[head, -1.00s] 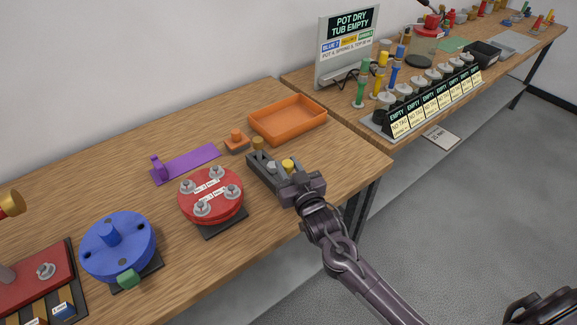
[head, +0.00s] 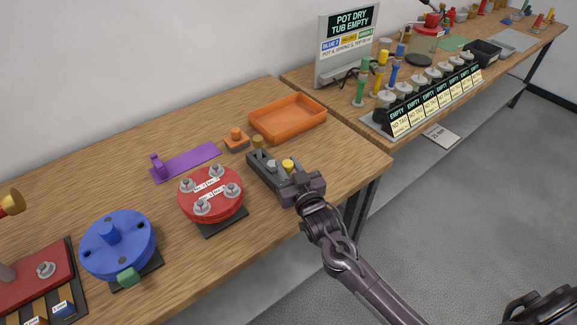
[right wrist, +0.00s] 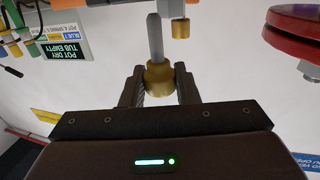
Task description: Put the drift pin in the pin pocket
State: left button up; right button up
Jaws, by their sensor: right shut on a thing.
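The yellow head (head: 288,164) also shows at the jaws in the head view. No pocket is clearly marked; its opening is not visible. My left gripper is out of view.
An orange tray (head: 262,133) and a small orange block (head: 236,145) are behind. A red round fixture (head: 211,212) stands left of the gripper, with a blue one (head: 120,262) beyond. Bare tabletop lies right.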

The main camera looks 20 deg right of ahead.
jog(key=shift+f+b, duration=1.45)
jog(key=shift+f, duration=0.75)
jog(key=o, duration=1.1)
jog(key=shift+r, duration=0.25)
jog(key=shift+r+p, duration=4.15)
jog(key=shift+r, duration=0.2)
